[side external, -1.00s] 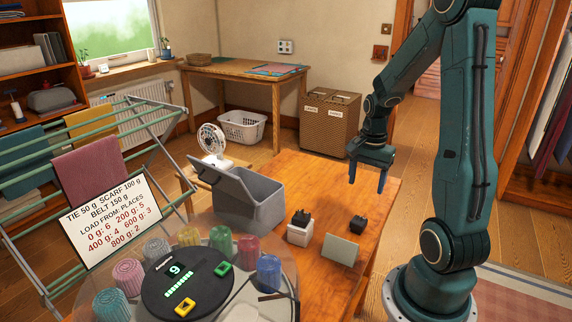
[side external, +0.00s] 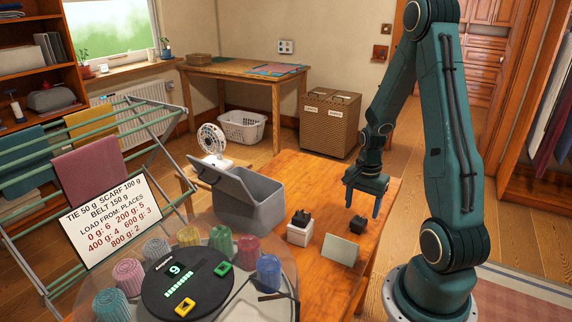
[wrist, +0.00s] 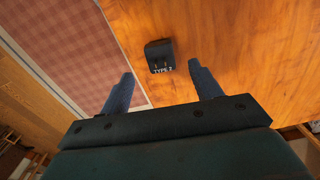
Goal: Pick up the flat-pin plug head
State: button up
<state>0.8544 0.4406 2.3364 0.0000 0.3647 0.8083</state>
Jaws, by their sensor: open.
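A small black plug head (side external: 357,224) lies on the wooden table near its right side. In the wrist view the plug head (wrist: 160,56) shows two pins and the printed label "TYPE 2"; whether the pins are flat is too small to tell. My gripper (side external: 362,204) is open, pointing down over the table. In the side view its fingers hang just above and behind the plug head. In the wrist view the plug head lies beyond my open gripper (wrist: 163,82), ahead of the gap between its fingertips, and nothing is held.
Another black plug piece (side external: 301,217) sits on a white block (side external: 300,233) to the left. A grey-green card (side external: 340,249) stands in front. An open grey bin (side external: 250,203) and a glass turntable with coloured cups (side external: 222,239) are further left. The table (side external: 322,182) behind is clear.

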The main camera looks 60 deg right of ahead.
aim_at(360, 216)
jog(key=shift+f, duration=0.25)
jog(key=shift+w+a+f, duration=0.1)
jog(key=shift+f, duration=2.4)
jog(key=c, duration=1)
